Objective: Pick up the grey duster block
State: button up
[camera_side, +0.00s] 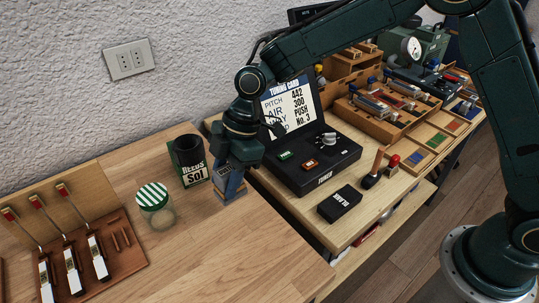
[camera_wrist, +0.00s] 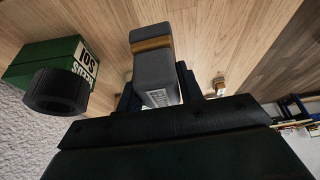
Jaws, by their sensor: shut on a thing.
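My gripper (camera_side: 234,170) points down at the wooden bench, to the right of the green box. It is shut on the grey duster block (camera_wrist: 153,66). In the wrist view the block is dark grey with a tan band across it, and its near end sits between the dark fingers. In the side view the block (camera_side: 231,188) shows below the fingers, close to the bench top. I cannot tell whether its lower end touches the wood.
A green box (camera_side: 195,174) with a dark cylinder (camera_side: 187,150) stands just left of my gripper. A jar with a striped lid (camera_side: 153,196) is further left. The black tuner (camera_side: 311,160) and a black box (camera_side: 340,204) lie right. The front bench is clear.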

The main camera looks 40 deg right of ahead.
aim_at(224, 171)
notch_tip(224, 171, up, 14)
dwell(0.4)
jog(key=shift+f, duration=0.15)
dwell(0.3)
